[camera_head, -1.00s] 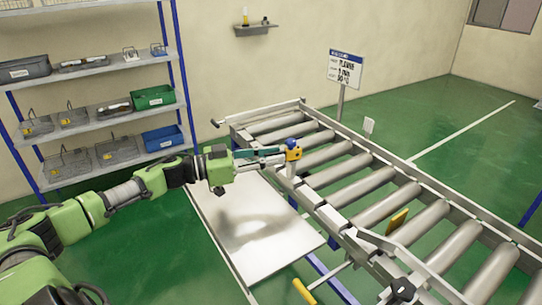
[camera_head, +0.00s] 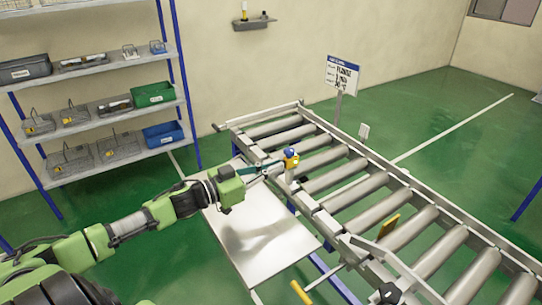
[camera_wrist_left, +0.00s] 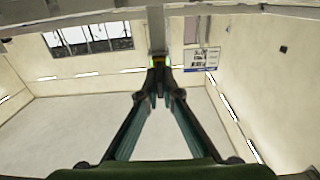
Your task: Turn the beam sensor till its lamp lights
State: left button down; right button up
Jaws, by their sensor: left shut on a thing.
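In the left wrist view the fingers (camera_wrist_left: 158,73) meet at the top middle, where small yellow, red and green patches of the sensor (camera_wrist_left: 160,62) show behind the tips. Whether a lamp is lit cannot be told for certain. My right gripper is out of view.
The roller conveyor (camera_head: 345,158) runs from back left to front right. A bare metal plate (camera_head: 262,235) lies below my left arm. A yellow handle (camera_head: 301,292) and a black knob (camera_head: 388,293) stick out at the front. A shelf rack (camera_head: 95,101) holds bins at left.

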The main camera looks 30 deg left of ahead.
pick_arm(q)
jog(key=shift+y, duration=0.3)
jog(key=c, duration=2.2)
grip_release()
jog(key=shift+c, duration=0.2)
jog(key=shift+d, duration=0.1)
jog(key=shift+s, duration=0.15)
jog(key=shift+s+a, duration=0.2)
jog(key=shift+s, duration=0.1)
jog(key=v, duration=1.1)
jog(key=shift+f, duration=0.2)
